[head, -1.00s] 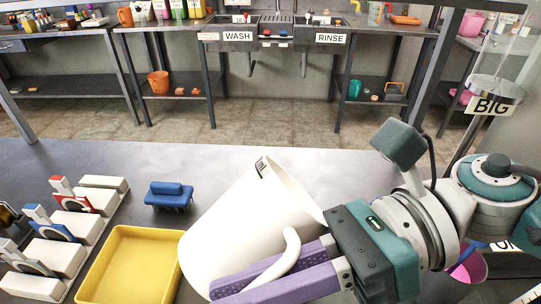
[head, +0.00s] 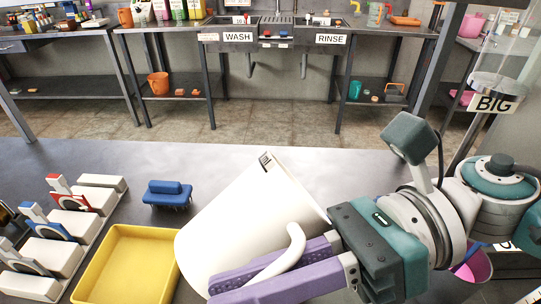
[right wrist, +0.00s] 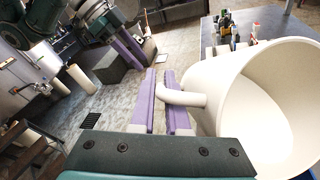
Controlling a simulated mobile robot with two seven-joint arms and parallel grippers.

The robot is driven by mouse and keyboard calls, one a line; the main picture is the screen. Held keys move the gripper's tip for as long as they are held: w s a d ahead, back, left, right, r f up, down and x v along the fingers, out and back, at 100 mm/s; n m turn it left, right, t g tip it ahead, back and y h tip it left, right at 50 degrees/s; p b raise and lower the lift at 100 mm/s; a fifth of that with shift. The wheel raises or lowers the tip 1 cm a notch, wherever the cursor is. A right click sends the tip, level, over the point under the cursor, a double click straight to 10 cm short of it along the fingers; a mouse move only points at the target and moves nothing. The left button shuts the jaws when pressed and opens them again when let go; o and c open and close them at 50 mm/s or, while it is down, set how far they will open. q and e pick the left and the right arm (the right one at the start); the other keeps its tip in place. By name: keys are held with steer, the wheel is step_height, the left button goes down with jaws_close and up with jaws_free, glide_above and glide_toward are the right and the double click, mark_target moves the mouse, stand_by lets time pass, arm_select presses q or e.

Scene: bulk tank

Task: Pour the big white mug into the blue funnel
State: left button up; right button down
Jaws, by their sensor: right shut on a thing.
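The big white mug (head: 245,225) is tilted in the head view, with its dark label near the top edge. My right gripper (head: 275,272) comes in from the right, its purple fingers shut on the mug's handle. The right wrist view shows the mug (right wrist: 205,85) and its wide mouth; a paler area lies inside, but I cannot tell whether it is liquid. My left gripper (right wrist: 128,48) appears at the top of the right wrist view, too small to tell its opening. I cannot make out the blue funnel in either view.
A yellow tray (head: 125,265) lies just left of the mug. A blue brush (head: 168,192) stands behind it on the grey table. A white rack (head: 75,240) with several handled items is at the left. A BIG sign (head: 492,104) hangs at the right.

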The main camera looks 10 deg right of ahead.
arm_select(q)
steer(key=shift+a+f+b, duration=0.1)
steer(key=shift+f+b, duration=0.35)
steer(key=shift+f, duration=0.05)
stand_by(0.3)
steer(key=shift+f+b, duration=0.3)
stand_by(0.6)
stand_by(0.7)
